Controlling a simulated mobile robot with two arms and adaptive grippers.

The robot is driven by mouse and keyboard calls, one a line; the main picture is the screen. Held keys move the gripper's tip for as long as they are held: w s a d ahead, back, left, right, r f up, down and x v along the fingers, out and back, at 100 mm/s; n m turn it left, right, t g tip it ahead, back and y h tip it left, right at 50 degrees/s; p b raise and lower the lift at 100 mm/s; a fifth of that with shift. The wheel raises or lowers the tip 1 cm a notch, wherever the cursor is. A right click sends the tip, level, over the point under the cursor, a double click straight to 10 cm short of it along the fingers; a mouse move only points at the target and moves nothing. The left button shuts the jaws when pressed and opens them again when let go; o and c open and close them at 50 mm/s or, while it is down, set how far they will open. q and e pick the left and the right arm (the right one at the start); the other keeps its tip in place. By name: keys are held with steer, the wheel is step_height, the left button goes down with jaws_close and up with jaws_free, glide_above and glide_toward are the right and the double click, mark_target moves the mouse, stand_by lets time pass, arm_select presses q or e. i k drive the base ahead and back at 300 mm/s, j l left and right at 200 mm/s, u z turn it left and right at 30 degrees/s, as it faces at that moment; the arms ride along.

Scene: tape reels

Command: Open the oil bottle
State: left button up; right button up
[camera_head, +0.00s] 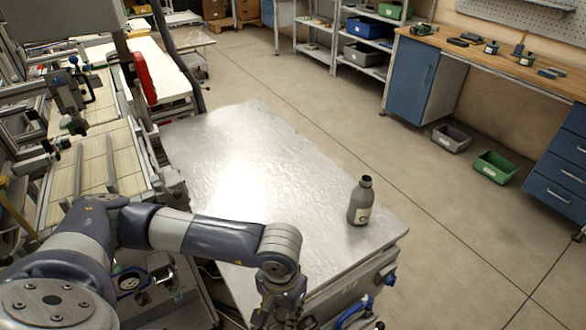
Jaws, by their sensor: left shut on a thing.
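The oil bottle (360,204) is grey with a pale label and stands upright near the right edge of the metal table (265,150). Its top looks dark and open, with no cap to be seen on the neck. My left gripper (279,308) points down at the table's front edge, left of the bottle and nearer to me, apart from it. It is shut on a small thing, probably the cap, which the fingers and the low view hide. My right gripper is not in view.
Metal frames and a conveyor-like bench (100,160) stand close on the left. A blue workbench (414,78) stands at the back right. Grey (451,138) and green (495,167) bins lie on the floor. The table's middle is clear.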

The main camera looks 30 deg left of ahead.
mark_target(363, 195)
steer(key=i+l+z, duration=0.4)
steer(key=i+l, duration=0.25)
steer(key=i+l+z, duration=0.4)
steer(key=i+l, duration=0.2)
steer(key=i+u, duration=0.3)
steer(key=i, duration=0.25)
steer(key=i+l+u, duration=0.25)
steer(key=i, duration=0.3)
steer(key=i+l+u, duration=0.15)
steer(key=i+u, duration=0.15)
steer(key=i, duration=0.25)
steer(key=i+j+u, duration=0.15)
steer(key=u, duration=0.3)
steer(key=i+u, duration=0.7)
steer(key=u, duration=0.15)
steer(key=i+l+u, duration=0.15)
steer(key=u, duration=0.3)
steer(key=i+j+u, duration=0.15)
steer(key=i+u, duration=0.15)
steer(key=u, duration=0.2)
steer(key=i+u, duration=0.3)
steer(key=u, duration=0.2)
steer(key=i+l+u, duration=0.1)
steer(key=i+u, duration=0.2)
steer(key=u, duration=0.15)
steer(key=i+j+u, duration=0.15)
steer(key=i, duration=0.15)
steer(key=i+j+u, duration=0.15)
steer(key=i, duration=0.15)
